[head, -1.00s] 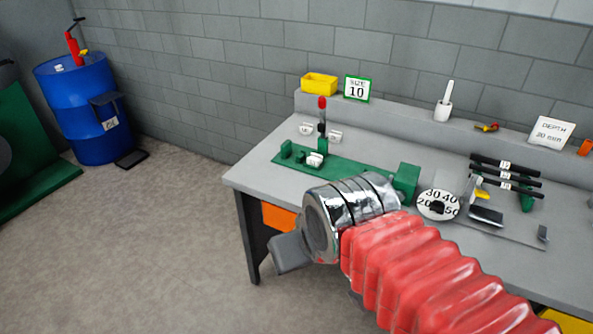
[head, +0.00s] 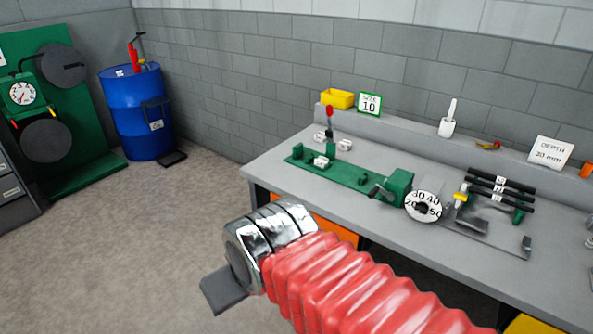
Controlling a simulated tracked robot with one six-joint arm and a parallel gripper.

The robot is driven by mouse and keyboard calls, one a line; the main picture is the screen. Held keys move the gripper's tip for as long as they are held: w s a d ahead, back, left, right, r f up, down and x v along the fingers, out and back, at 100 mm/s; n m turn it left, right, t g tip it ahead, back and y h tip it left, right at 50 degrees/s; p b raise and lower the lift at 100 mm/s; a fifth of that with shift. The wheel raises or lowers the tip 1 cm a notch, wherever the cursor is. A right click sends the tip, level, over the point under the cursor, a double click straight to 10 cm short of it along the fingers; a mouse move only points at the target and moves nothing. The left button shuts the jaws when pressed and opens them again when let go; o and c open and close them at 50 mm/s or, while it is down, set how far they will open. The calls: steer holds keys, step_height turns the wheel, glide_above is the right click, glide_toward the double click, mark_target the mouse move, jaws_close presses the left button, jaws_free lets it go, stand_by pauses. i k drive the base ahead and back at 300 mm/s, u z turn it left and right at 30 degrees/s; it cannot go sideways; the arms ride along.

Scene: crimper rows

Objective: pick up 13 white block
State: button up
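Three small white blocks are on the workbench in the head view. One white block (head: 319,137) lies at the left behind the green fixture (head: 345,174), a second white block (head: 344,145) lies to its right, and a third white block (head: 321,162) sits on the fixture. Their numbers are too small to read, so I cannot tell which is 13. My gripper (head: 222,290) shows only as a dark grey piece beyond the chrome end of my red-sleeved arm. It is in front of the bench's left end, apart from the blocks. Its fingers cannot be made out.
A red-topped lever (head: 329,118) stands beside the blocks. A yellow bin (head: 337,98) and a "SIZE 10" sign (head: 369,103) are on the back ledge. A round dial (head: 424,206) and black bars (head: 500,190) lie right. A blue barrel (head: 137,115) stands left. The floor between is clear.

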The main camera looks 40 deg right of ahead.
mark_target(322, 162)
steer(key=u, duration=0.15)
steer(key=k, duration=0.35)
steer(key=u, duration=0.35)
steer(key=i, duration=1.65)
steer(key=z, duration=0.35)
steer(key=i, duration=0.7)
steer(key=z, duration=1.05)
steer(key=i, duration=0.95)
steer(key=z, duration=0.6)
